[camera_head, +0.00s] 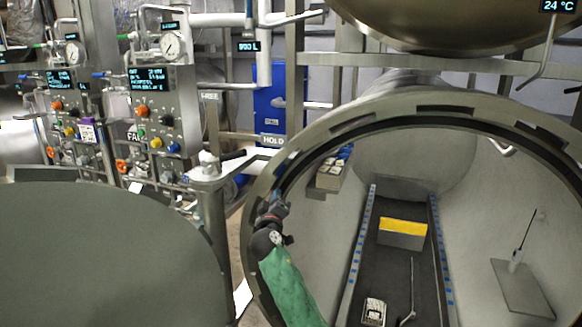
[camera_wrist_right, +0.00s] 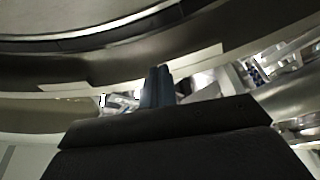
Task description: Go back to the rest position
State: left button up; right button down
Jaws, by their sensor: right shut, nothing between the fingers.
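My right arm, in a green sleeve, reaches up from the bottom of the head view. My right gripper (camera_head: 277,198) is at the left side of the open autoclave's round rim (camera_head: 262,187). Its fingers are shut and empty; they show as a narrow blue-grey pair in the right wrist view (camera_wrist_right: 158,86), with the curved metal rim close above them. I cannot tell whether they touch the rim. My left gripper is not in view.
Inside the chamber, a grey box with a yellow top (camera_head: 403,233) sits on a dark track between blue-marked rails. A large round grey-green surface (camera_head: 105,255) fills the lower left. Control panels (camera_head: 155,110) with gauges and knobs stand at the back left.

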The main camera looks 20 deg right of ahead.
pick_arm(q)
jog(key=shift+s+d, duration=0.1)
pick_arm(e)
jog(key=shift+f, duration=0.1)
